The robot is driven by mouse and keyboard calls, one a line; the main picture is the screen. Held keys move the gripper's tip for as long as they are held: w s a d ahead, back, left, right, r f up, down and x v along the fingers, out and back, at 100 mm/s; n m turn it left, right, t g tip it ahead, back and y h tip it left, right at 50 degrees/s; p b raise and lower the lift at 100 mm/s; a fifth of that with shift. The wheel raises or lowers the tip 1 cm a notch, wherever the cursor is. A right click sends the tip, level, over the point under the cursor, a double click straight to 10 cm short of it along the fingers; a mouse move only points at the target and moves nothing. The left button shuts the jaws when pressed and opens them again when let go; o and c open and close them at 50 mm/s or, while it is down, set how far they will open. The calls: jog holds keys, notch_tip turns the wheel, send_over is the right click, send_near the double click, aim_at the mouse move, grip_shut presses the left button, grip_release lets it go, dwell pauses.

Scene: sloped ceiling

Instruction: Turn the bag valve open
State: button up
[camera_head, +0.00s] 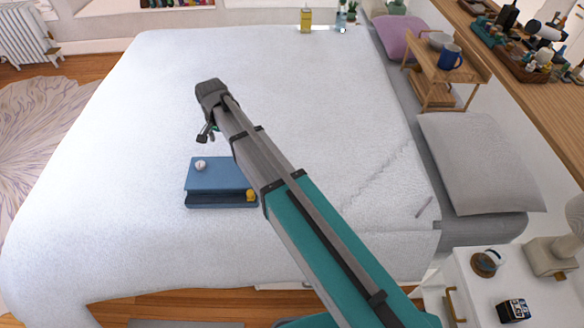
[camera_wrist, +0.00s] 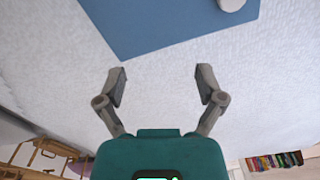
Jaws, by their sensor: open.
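A flat blue box-like object (camera_head: 222,178), which may be the bag, lies on the bed in the head view. A small round white part (camera_head: 200,165) sits on its top near the far left corner, and a yellow knob (camera_head: 251,195) is at its front right corner. I cannot tell which part is the valve. My gripper (camera_head: 204,136) is open and empty above the bed, beyond the blue object's far edge. In the wrist view, my gripper (camera_wrist: 162,75) has its fingers apart, with the blue object (camera_wrist: 160,22) ahead and the white part (camera_wrist: 231,4) cut by the top edge.
The white bed (camera_head: 110,130) is mostly clear around the blue object. A yellow bottle (camera_head: 306,20) stands at its far edge. A grey pillow (camera_head: 475,160), a wooden tray stand (camera_head: 440,72) and a white nightstand (camera_head: 460,275) are at the right.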

jog(key=s+d+f+n+b, duration=0.1)
jog(key=s+d+f+b, duration=0.2)
jog(key=d, duration=0.8)
jog(key=s+d+f+n+b, duration=0.1)
jog(key=s+d+f+b, duration=0.2)
jog(key=d, duration=0.7)
jog(key=shift+s+d+f+n, duration=0.3)
jog(key=shift+s+d, duration=0.1)
jog(key=shift+s, duration=0.3)
jog(key=s+d+r+n+p, duration=0.1)
jog(key=s+d+r+p, duration=0.5)
jog(key=d, duration=0.5)
jog(key=s+r, duration=0.1)
jog(key=s, duration=0.1)
jog(key=shift+s+n+p, duration=0.3)
jog(key=shift+p, duration=0.1)
jog(key=c, duration=0.4)
jog(key=shift+d, duration=0.1)
